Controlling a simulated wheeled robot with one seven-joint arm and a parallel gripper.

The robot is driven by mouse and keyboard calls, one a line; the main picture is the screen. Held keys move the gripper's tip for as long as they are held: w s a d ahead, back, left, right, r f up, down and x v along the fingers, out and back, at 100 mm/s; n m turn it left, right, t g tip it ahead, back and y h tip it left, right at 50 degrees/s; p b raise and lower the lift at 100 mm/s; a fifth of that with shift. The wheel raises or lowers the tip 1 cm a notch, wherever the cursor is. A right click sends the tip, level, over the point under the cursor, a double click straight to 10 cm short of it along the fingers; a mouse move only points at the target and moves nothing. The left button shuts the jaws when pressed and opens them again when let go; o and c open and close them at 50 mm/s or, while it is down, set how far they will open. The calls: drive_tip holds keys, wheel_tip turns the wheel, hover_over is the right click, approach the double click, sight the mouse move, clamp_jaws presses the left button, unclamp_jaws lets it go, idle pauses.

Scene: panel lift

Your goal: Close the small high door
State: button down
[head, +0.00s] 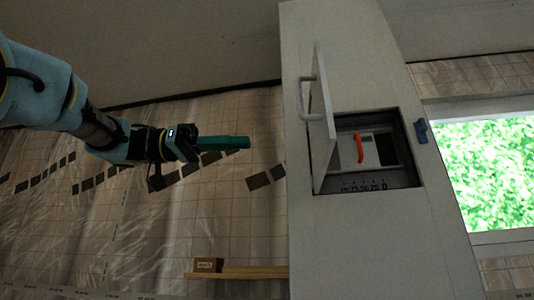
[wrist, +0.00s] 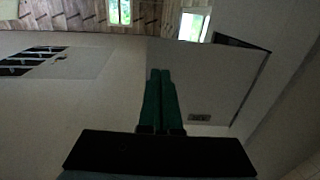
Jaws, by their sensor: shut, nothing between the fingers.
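The small high door (head: 320,122) stands open on the pale cabinet in the head view, swung out from the left side of its opening. A pale handle (head: 305,95) is on its outer face. Inside the opening (head: 413,150) are an orange-red lever (head: 360,147) and a row of markings. My gripper (head: 247,142) is shut and empty, with green fingers pointing right, left of the door and apart from it. In the wrist view the shut fingers (wrist: 161,75) point up the picture. A broad pale surface lies beyond them; I cannot tell whether it is the door.
A blue latch-like piece (head: 422,131) sits on the cabinet (head: 345,240) right of the opening. A wooden ledge (head: 240,272) with a small brown block (head: 208,265) is low at the left. A bright window (head: 490,170) is at the right. Free room lies between my gripper and the cabinet.

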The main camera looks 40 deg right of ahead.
drive_tip(key=p, duration=0.5)
approach(326, 140)
drive_tip(key=x, duration=0.5)
drive_tip(key=shift+s+r, duration=0.2)
drive_tip(key=shift+s, duration=0.05)
drive_tip(key=shift+s+d+f, duration=0.2)
drive_tip(key=shift+s+d, duration=0.3)
drive_tip(key=shift+d, duration=0.05)
